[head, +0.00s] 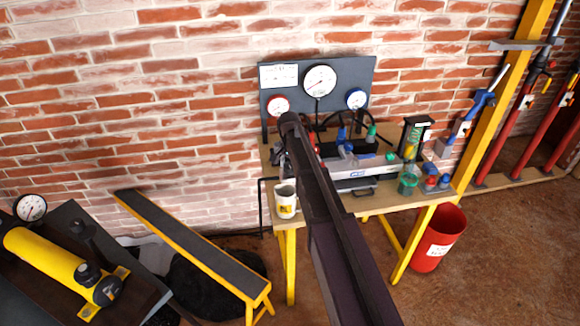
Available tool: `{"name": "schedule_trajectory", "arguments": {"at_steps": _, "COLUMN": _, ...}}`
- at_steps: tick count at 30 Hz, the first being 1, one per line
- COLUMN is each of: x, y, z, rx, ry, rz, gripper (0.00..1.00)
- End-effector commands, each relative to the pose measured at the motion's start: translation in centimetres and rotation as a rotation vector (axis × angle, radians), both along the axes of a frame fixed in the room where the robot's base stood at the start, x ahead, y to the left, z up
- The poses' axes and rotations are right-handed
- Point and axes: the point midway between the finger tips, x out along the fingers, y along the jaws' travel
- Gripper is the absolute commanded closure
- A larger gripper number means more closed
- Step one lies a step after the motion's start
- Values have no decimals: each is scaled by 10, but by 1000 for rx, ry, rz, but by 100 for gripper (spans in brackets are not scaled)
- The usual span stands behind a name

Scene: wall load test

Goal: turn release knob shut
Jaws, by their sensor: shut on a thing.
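My dark arm (335,225) rises from the bottom edge and reaches over the workbench (375,205). The arm's far end, near the left side of the bench, hides what lies behind it. I cannot make out my gripper's fingers or what they touch. A grey and blue hand pump (352,164) lies on the bench just right of my arm, its left part covered by the arm. I cannot pick out the release knob; it may be hidden behind my arm.
A gauge panel (335,73) stands at the bench's back. A white mug (285,201) is at its front left. Small bottles and tools crowd the right side. A yellow cylinder (48,262), a narrow sloping bench (185,236) and a red bucket (438,238) stand around.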

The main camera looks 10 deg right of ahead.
Motion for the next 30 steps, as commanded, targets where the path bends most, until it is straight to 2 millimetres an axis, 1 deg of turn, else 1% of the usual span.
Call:
{"name": "schedule_trajectory", "arguments": {"at_steps": 6, "x": -2, "y": 0, "z": -1, "rx": 0, "ry": 4, "rz": -58, "gripper": 83}}
{"name": "schedule_trajectory", "arguments": {"at_steps": 19, "x": -2, "y": 0, "z": -1, "rx": -1, "ry": 5, "rz": -67, "gripper": 83}}
{"name": "schedule_trajectory", "arguments": {"at_steps": 20, "x": -2, "y": 0, "z": -1, "rx": -1, "ry": 5, "rz": -67, "gripper": 27}}
{"name": "schedule_trajectory", "arguments": {"at_steps": 21, "x": -2, "y": 0, "z": -1, "rx": -1, "ry": 5, "rz": -67, "gripper": 15}}
{"name": "schedule_trajectory", "arguments": {"at_steps": 22, "x": -2, "y": 0, "z": 0, "rx": 0, "ry": 4, "rz": -67, "gripper": 6}}
{"name": "schedule_trajectory", "arguments": {"at_steps": 23, "x": -2, "y": 0, "z": 0, "rx": -1, "ry": 3, "rz": -67, "gripper": 1}}
{"name": "schedule_trajectory", "arguments": {"at_steps": 30, "x": -1, "y": 0, "z": 0, "rx": -1, "ry": 2, "rz": -66, "gripper": 1}}
